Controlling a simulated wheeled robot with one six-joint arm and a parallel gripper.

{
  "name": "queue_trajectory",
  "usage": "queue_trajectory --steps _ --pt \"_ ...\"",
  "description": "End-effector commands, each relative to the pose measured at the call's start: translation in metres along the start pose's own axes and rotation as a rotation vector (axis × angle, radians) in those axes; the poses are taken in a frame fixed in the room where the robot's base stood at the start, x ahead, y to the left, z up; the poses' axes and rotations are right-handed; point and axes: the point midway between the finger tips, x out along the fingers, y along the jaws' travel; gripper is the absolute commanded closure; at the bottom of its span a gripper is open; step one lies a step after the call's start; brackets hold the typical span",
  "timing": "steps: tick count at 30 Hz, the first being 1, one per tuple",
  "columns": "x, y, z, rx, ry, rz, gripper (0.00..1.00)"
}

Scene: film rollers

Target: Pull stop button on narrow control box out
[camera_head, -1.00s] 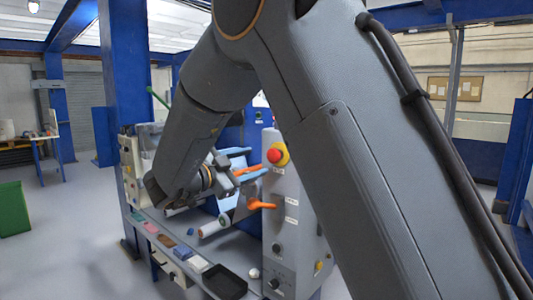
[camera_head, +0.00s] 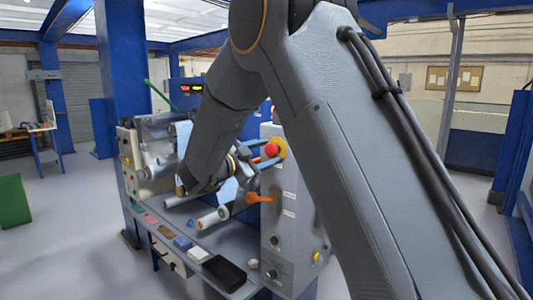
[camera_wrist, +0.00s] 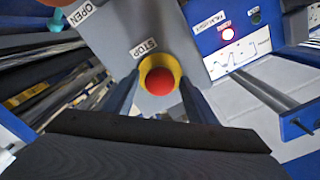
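The narrow control box (camera_head: 287,240) is a tall grey box right of centre in the head view. Its stop button (camera_head: 272,150) is a red knob on a yellow ring near the top. In the wrist view the stop button (camera_wrist: 159,82) is centred under a STOP label (camera_wrist: 145,48). My gripper (camera_wrist: 160,79) is open, with one finger on each side of the button. Whether the fingers touch it I cannot tell. In the head view my gripper (camera_head: 264,154) is at the button's left, partly overlapping it in the picture.
An orange handle (camera_head: 259,198) sticks out of the box below the button. Rollers (camera_head: 213,217) lie left of the box. A ledge below holds a black tray (camera_head: 225,273) and small coloured items. In the wrist view a blue panel (camera_wrist: 238,40) stands at the right.

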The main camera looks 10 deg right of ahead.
Motion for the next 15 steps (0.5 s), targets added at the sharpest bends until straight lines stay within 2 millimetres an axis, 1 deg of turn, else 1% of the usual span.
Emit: queue_trajectory --steps 1,5,6,8,9,11,15 --pt "0.000 0.000 0.000 0.000 0.000 0.000 0.58" --pt "0.000 0.000 0.000 0.000 0.000 0.000 0.80" --pt "0.000 0.000 0.000 0.000 0.000 0.000 0.87" --pt "0.000 0.000 0.000 0.000 0.000 0.000 0.97" --pt "0.000 0.000 0.000 0.000 0.000 0.000 1.00" --pt "-0.001 0.000 0.000 0.000 0.000 0.000 1.00" --pt "-0.013 -0.001 0.000 0.000 -0.002 -0.001 1.00"
